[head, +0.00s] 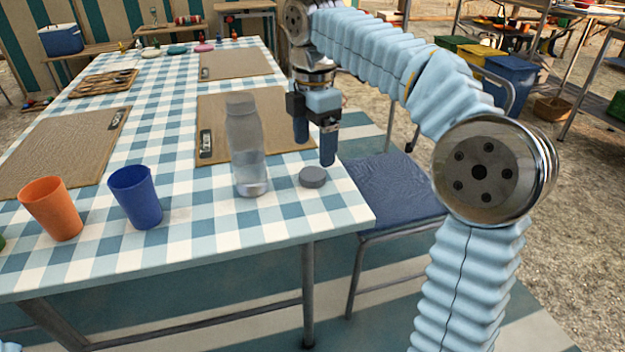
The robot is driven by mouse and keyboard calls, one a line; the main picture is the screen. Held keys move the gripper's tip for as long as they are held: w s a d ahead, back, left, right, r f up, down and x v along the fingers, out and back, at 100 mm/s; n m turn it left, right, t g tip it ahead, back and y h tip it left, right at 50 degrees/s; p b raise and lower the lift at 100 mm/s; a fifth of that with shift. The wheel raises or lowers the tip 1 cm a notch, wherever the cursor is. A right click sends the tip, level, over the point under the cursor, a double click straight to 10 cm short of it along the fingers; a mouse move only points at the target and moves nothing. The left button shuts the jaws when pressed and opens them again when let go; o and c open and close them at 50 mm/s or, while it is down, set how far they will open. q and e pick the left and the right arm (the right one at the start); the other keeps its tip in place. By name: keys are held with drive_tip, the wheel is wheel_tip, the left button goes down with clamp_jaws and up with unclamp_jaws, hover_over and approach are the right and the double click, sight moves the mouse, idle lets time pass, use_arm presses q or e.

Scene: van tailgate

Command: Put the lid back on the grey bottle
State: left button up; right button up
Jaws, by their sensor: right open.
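The grey bottle (246,150) is translucent and stands upright on the checked tablecloth, near the table's right corner. The lid (312,176), a small dark grey disc, lies flat on the cloth to the right of the bottle and apart from it. My right gripper (315,150) points down with its jaws open. It is just above and behind the lid in the head view, to the right of the bottle, and holds nothing. My left gripper is not in view.
A blue cup (135,197) and an orange cup (52,208) stand left of the bottle on the table (190,235). A blue-cushioned chair (390,188) stands by the right edge. The cloth in front of the bottle is clear.

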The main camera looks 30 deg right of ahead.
sight(314, 172)
drive_tip(key=shift+f, duration=0.1)
drive_tip(key=f+b, duration=0.1)
drive_tip(key=f, duration=0.4)
drive_tip(key=shift+s+f+b, duration=0.1)
drive_tip(key=shift+s+b, duration=0.1)
drive_tip(key=shift+b, duration=0.2)
drive_tip(key=shift+c, duration=0.3)
drive_tip(key=c, duration=1)
drive_tip(key=shift+c, duration=0.2)
